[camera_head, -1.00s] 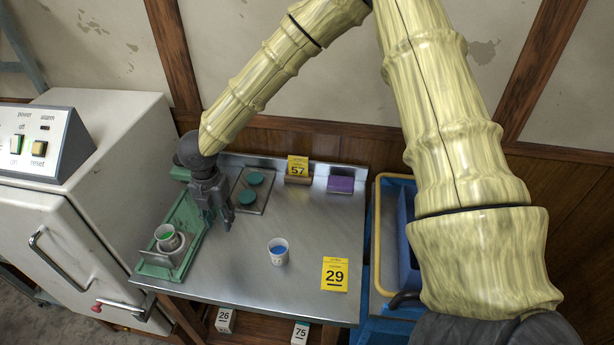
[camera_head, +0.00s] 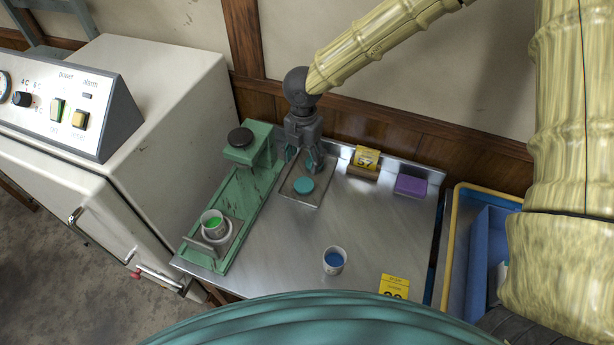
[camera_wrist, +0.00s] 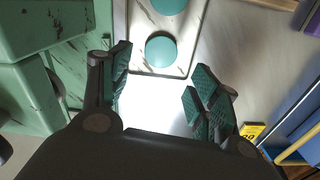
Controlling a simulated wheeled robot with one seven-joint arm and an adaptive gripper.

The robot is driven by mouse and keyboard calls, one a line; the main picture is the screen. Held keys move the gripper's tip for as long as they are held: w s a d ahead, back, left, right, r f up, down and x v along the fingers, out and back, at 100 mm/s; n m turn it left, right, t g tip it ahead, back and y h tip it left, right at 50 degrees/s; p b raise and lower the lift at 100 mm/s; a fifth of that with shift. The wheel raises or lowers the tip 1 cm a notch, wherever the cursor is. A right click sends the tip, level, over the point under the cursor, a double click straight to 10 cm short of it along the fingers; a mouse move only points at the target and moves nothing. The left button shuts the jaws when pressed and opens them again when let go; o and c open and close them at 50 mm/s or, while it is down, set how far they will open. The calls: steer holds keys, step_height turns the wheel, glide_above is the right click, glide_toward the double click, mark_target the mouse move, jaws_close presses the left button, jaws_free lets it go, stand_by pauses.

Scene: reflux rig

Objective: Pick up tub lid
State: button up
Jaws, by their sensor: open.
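Two round teal lids lie on a small metal-edged tray (camera_wrist: 145,66). The nearer lid (camera_head: 303,185) shows whole in the head view, and also in the wrist view (camera_wrist: 161,51). The farther lid (camera_wrist: 168,4) is cut by the top edge of the wrist view and mostly hidden behind my gripper in the head view. My gripper (camera_head: 304,160) is open and empty, pointing down above the tray's far part. In the wrist view its fingers (camera_wrist: 160,76) are spread to either side, with the nearer lid beyond and between their tips.
A green press-like fixture (camera_head: 237,190) holding a cup with green contents (camera_head: 212,222) stands left of the tray. A cup with blue contents (camera_head: 334,261) stands in front. The middle of the bench is clear.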

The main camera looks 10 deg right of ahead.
steer(key=shift+o, duration=0.6)
steer(key=shift+s, duration=0.15)
steer(key=p, duration=0.2)
glide_above(304, 185)
steer(key=f, duration=0.5)
steer(key=shift+w+f, duration=0.2)
steer(key=shift+f, duration=0.05)
steer(key=shift+s+f, duration=0.3)
steer(key=shift+s, duration=0.15)
steer(key=f+p, duration=0.1)
steer(key=f, duration=0.2)
steer(key=shift+w+f+p, duration=0.1)
steer(key=shift+w+p, duration=0.25)
steer(key=shift+w, duration=0.05)
steer(key=shift+f, duration=0.3)
steer(key=shift+s, duration=0.2)
steer(key=shift+f, duration=0.1)
